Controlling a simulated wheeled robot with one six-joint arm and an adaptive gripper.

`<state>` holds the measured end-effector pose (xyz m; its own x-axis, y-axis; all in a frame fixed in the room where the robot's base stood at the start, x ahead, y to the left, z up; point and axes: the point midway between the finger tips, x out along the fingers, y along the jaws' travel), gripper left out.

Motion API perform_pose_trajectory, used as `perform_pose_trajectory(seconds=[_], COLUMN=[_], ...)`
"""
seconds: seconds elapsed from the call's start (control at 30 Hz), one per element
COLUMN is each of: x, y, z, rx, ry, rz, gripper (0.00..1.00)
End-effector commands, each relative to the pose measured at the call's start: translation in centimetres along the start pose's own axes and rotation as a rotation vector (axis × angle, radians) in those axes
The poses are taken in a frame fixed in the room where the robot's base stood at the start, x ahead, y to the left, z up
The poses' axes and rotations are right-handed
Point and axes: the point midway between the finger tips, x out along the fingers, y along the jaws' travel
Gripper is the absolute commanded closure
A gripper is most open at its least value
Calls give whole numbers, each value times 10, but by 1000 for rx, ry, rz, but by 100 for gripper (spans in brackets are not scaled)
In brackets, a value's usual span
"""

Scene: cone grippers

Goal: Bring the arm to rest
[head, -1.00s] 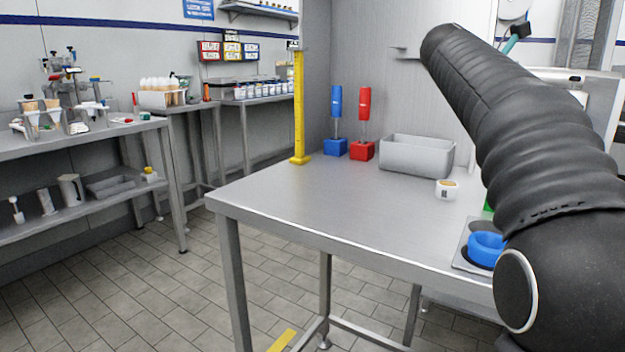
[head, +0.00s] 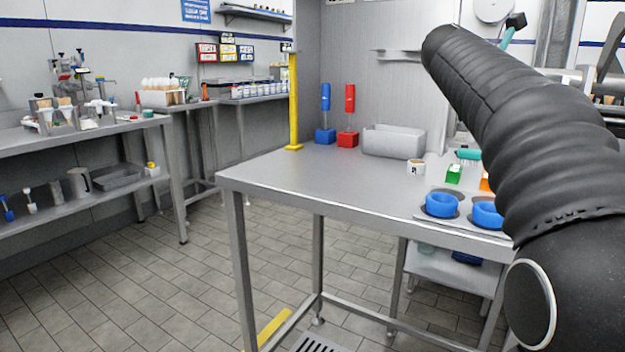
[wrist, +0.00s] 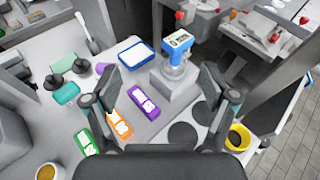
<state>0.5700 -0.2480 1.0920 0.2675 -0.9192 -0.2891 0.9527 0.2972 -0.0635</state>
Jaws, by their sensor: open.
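My arm, in a black ribbed sleeve, runs from the lower right to the upper middle of the head view. My gripper (wrist: 162,108) shows in the wrist view with its two fingers wide apart and nothing held between them. A purple box (wrist: 146,103) and an orange-and-white box (wrist: 118,122) appear below, between or near the fingers; how far below I cannot tell. A green box (wrist: 83,141) is near the left finger. The gripper does not show clearly in the head view.
The steel table (head: 300,178) has a clear left half. A grey bin (head: 393,141), blue stand (head: 325,136) and red stand (head: 348,139) are at its back. A blue ring (head: 441,205) sits near its right front. Tiled floor is free at left.

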Motion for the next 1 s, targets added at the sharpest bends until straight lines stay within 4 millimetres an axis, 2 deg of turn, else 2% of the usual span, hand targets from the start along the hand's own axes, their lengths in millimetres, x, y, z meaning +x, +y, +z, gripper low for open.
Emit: perform_pose_trajectory(seconds=[0.37,0.53,0.63,0.77,0.83,0.97,1.0], x=[-32,-65,-98,-143,-166,-202,-210], y=[7,17,28,42,47,45,42], z=[42,56,50,17,-12,-86,-111], rx=[-281,-538,-768,-1097,-1280,-1628,-1727], ry=[-308,-543,-730,-973,-1099,-1322,-1383], rz=[142,234,305,397,446,543,572], gripper=[16,16,16,16,16,16,16])
